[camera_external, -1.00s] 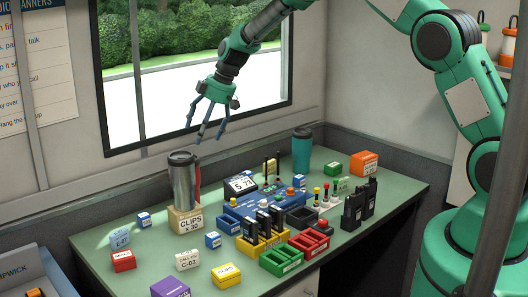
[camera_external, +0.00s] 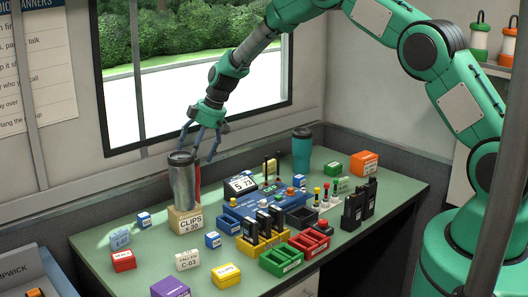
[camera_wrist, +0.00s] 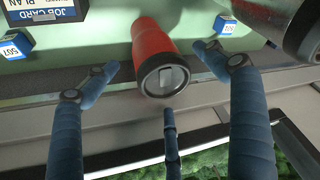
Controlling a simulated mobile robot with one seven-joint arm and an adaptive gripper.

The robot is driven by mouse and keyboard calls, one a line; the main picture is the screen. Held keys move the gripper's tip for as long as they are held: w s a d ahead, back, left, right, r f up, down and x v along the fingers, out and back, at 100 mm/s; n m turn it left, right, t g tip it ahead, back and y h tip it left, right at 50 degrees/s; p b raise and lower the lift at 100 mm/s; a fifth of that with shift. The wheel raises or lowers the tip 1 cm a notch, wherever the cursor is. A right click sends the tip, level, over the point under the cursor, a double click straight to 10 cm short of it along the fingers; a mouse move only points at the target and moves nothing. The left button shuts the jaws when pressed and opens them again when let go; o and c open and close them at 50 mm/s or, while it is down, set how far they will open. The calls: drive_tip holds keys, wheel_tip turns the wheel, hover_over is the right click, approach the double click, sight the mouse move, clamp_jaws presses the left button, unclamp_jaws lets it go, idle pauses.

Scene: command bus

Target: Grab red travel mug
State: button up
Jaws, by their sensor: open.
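The red travel mug (camera_wrist: 151,42) shows in the wrist view between my open fingers, its grey-rimmed lid toward the camera. In the external view it is mostly hidden behind a silver travel mug; only a thin red strip (camera_external: 198,174) shows at that mug's right side. My gripper (camera_external: 198,152) is above and behind the silver mug, fingers pointing down. In the wrist view my gripper (camera_wrist: 157,70) has one blue finger on each side of the red mug and a third below its lid. I see no finger closed on it.
A teal mug (camera_external: 302,152) stands farther right. Radios, bins and small boxes crowd the desk. The window wall is close behind.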

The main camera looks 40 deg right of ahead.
idle(0.3)
drive_tip(key=shift+x, duration=2.6)
drive_tip(key=shift+w, duration=0.1)
drive_tip(key=shift+c, duration=0.5)
drive_tip(key=c, duration=1.6)
